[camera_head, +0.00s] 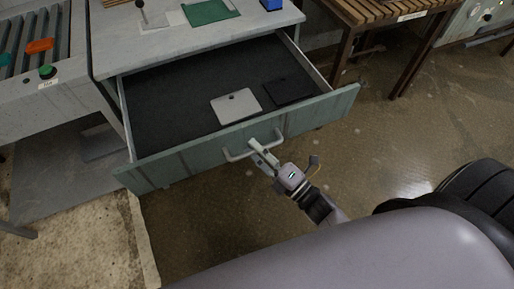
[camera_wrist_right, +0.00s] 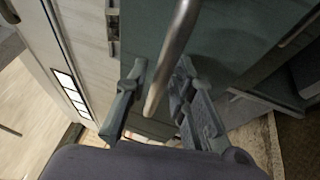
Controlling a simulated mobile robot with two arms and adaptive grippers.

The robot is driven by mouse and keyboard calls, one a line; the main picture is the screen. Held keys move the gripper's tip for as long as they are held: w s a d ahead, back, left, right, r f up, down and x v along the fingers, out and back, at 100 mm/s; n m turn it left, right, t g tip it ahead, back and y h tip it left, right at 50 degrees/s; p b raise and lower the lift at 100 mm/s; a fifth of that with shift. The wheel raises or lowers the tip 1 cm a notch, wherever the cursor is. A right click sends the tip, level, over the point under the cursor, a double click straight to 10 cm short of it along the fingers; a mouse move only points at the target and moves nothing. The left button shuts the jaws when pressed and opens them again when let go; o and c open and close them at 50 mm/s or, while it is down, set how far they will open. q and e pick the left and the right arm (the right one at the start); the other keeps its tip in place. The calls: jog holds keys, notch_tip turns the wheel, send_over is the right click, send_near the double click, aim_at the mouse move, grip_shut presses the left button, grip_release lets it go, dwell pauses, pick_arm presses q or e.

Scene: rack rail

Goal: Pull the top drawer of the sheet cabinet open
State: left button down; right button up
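The sheet cabinet (camera_head: 112,52) stands at the top left of the head view. Its top drawer is pulled well out, with its green front (camera_head: 192,158) toward me and its inside showing. A pale bar handle (camera_head: 237,156) is on the drawer front. It also shows as a metal bar (camera_wrist_right: 170,60) in the right wrist view. My right gripper (camera_head: 257,150) is at the right part of the handle. In the wrist view its fingers (camera_wrist_right: 158,95) stand apart on either side of the bar, with a small gap on the left. My left gripper is not in view.
A light plate (camera_head: 236,106) and a dark plate (camera_head: 288,91) lie in the drawer. A green sheet (camera_head: 210,12) and a blue block (camera_head: 271,4) are on the cabinet top. A roller conveyor (camera_head: 30,70) is at left, a slatted wooden bench (camera_head: 385,12) at right. Floor right of the drawer is clear.

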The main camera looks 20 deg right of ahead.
jog(key=shift+o, duration=0.6)
jog(key=shift+s, duration=0.1)
jog(key=v, duration=1.2)
notch_tip(320, 180, down, 27)
jog(key=s+d+m+g+h, duration=0.3)
jog(key=m+g+h, duration=0.4)
jog(key=m, duration=0.5)
jog(key=s+f+m+g+h, duration=0.1)
jog(key=s+f+m+g, duration=0.8)
jog(key=s+f, duration=0.7)
jog(key=s+g+p, duration=0.1)
jog(key=s, duration=0.2)
jog(key=shift+s+d+f, duration=0.2)
jog(key=shift+s, duration=0.2)
